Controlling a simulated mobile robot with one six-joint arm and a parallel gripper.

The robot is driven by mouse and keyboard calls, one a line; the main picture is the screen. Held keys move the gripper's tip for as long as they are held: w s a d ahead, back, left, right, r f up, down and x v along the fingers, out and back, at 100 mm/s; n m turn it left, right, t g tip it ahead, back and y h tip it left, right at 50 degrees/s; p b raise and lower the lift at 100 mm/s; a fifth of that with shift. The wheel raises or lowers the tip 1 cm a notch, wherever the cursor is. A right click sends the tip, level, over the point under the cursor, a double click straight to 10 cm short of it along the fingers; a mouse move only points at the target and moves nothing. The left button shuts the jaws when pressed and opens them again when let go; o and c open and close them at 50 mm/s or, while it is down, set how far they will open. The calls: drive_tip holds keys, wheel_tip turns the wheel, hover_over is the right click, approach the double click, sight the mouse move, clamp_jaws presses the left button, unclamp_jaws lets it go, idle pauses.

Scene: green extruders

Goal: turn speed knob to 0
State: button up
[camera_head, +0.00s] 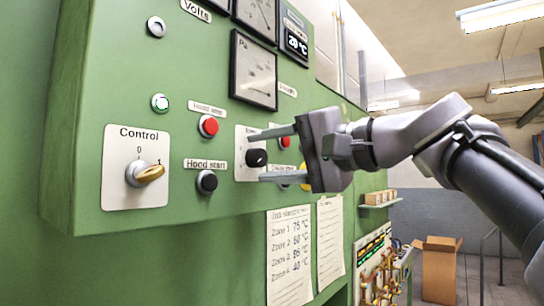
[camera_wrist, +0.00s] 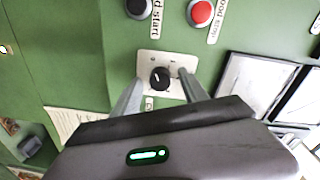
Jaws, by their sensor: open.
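The speed knob appears to be the black round knob (camera_head: 256,158) on a white plate (camera_head: 243,172) on the green panel; its label is too small to read. In the wrist view the same black knob (camera_wrist: 160,78) has a white pointer line. My gripper (camera_head: 263,155) is open, with its two fingers above and below the knob in the head view. In the wrist view my gripper (camera_wrist: 157,88) has one finger on each side of the knob, with gaps showing. I cannot tell whether the fingertips touch the plate.
Left of the knob are a red hood stop button (camera_head: 208,127), a black hood start button (camera_head: 207,182) and a yellow Control switch (camera_head: 149,175). Another red button (camera_head: 284,142) sits close behind my fingers. Gauges (camera_head: 254,70) are above. Paper sheets (camera_head: 290,255) hang below.

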drive_tip(key=b+v, duration=0.1)
drive_tip(key=v, duration=1.6)
drive_tip(key=shift+s, duration=0.2)
drive_tip(key=shift+d, duration=0.1)
